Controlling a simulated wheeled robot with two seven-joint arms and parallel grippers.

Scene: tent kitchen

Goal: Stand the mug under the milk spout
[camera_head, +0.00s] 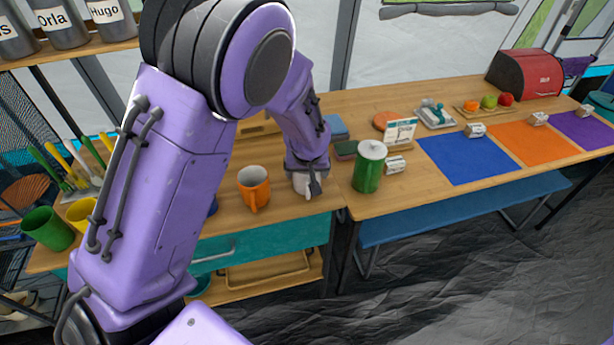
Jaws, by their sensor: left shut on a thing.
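An orange mug (254,190) stands upright on the wooden counter, left of my left gripper, with its handle towards the front. My left gripper (312,186) is low over the counter near its front edge, pointing down and apart from the orange mug. It is shut on a pale thing, mostly hidden by the fingers and wrist; I cannot tell whether this is a mug. I cannot make out a milk spout; my left arm covers much of the counter's back and left. My right gripper is not in view.
A green canister with a white lid (369,167) stands close right of my left gripper. Green (47,229) and yellow (81,213) cups stand at the left. Blue (470,158) and orange (540,142) mats lie at the right. A shelf with labelled jars (60,24) is upper left.

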